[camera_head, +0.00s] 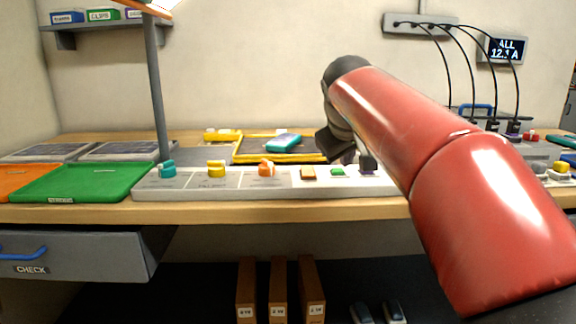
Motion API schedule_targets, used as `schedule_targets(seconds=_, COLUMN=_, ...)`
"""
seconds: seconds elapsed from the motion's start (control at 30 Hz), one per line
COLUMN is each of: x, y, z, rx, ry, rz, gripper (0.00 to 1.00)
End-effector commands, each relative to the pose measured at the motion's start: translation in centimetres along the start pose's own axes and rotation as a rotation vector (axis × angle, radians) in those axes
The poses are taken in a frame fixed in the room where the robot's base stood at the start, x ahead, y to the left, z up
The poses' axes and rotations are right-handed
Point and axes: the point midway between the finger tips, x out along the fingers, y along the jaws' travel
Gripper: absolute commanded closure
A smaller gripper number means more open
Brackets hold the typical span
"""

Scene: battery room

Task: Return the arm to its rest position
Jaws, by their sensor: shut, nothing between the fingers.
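My red arm (385,110) reaches in from the lower right and crosses the right half of the head view. Its dark wrist bends down at the far end. My gripper (347,156) is small and dark, and points down close above the rear of the white panel (230,188). It looks shut, with nothing seen in it. Whether it touches anything cannot be told. The arm hides part of the bench and the panel's right end.
A green tray (75,183) and a lamp post (155,85) stand at left. A yellow frame (245,155) holds a teal device (284,143). Knobs and buttons line the panel. A drawer (75,256) juts out below. Cables (440,60) hang at back right.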

Motion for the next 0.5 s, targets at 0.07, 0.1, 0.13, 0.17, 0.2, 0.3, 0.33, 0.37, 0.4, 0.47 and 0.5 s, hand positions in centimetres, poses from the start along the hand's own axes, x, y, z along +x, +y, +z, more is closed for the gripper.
schedule_targets(seconds=0.07, x=-1.4, y=-1.6, z=4.2, rx=0.045, ry=-0.018, rz=-0.028, gripper=1.0)
schedule_targets(seconds=0.1, x=-1.8, y=-2.5, z=6.3, rx=0.069, ry=-0.029, rz=-0.043, gripper=1.0)
schedule_targets(seconds=0.13, x=-2.0, y=-3.1, z=7.8, rx=0.089, ry=-0.037, rz=-0.055, gripper=1.0)
schedule_targets(seconds=0.17, x=-2.1, y=-3.8, z=9.5, rx=0.109, ry=-0.046, rz=-0.066, gripper=1.0)
schedule_targets(seconds=0.2, x=-2.4, y=-4.8, z=11.7, rx=0.138, ry=-0.055, rz=-0.082, gripper=1.0)
schedule_targets(seconds=0.3, x=-2.6, y=-7.5, z=17.4, rx=0.214, ry=-0.083, rz=-0.122, gripper=1.0)
schedule_targets(seconds=0.33, x=-2.6, y=-8.3, z=19.2, rx=0.237, ry=-0.092, rz=-0.134, gripper=1.0)
schedule_targets(seconds=0.37, x=-2.5, y=-9.1, z=20.9, rx=0.261, ry=-0.1, rz=-0.145, gripper=1.0)
schedule_targets(seconds=0.4, x=-2.4, y=-10.2, z=23.0, rx=0.291, ry=-0.11, rz=-0.16, gripper=1.0)
schedule_targets(seconds=0.47, x=-2.1, y=-11.8, z=26.0, rx=0.334, ry=-0.126, rz=-0.181, gripper=1.0)
schedule_targets(seconds=0.5, x=-1.9, y=-12.8, z=27.7, rx=0.358, ry=-0.133, rz=-0.193, gripper=1.0)
